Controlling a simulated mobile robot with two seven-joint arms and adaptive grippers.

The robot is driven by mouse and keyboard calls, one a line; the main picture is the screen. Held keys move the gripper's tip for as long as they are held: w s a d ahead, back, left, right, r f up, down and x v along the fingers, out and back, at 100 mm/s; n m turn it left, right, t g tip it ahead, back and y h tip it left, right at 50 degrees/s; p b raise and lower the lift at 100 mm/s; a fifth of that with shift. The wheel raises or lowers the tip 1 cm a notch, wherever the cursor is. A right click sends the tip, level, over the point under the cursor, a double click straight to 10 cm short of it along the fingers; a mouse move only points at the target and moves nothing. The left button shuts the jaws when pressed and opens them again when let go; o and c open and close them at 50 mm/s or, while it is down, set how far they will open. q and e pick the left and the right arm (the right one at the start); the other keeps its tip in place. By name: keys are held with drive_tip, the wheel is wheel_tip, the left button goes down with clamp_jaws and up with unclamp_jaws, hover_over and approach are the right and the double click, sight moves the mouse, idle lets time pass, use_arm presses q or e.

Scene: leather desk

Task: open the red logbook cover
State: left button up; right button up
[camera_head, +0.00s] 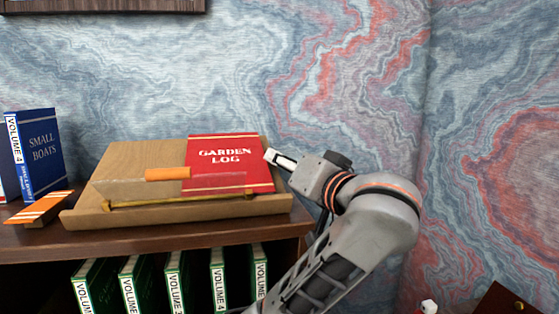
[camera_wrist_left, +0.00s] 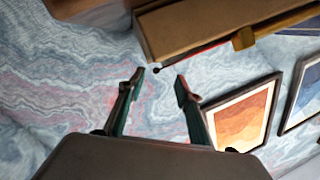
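The red logbook (camera_head: 230,153), titled "GARDEN LOG", lies with its cover shut on the right part of a sloped wooden stand (camera_head: 125,160). There the book shows as a thin red edge (camera_wrist_left: 203,53) along the stand, with a small dark round thing (camera_wrist_left: 156,70) near the fingertips.
An orange block (camera_head: 168,174) and a brass strip (camera_head: 180,199) are on the stand's lower part. An orange-striped item (camera_head: 40,207) and the blue "SMALL BOATS" book (camera_head: 42,152) are at left. Green volumes (camera_head: 175,282) fill the shelf below. The wall is close behind.

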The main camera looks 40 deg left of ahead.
use_arm(q)
drive_tip(key=shift+x, duration=1.65)
clamp_jaws()
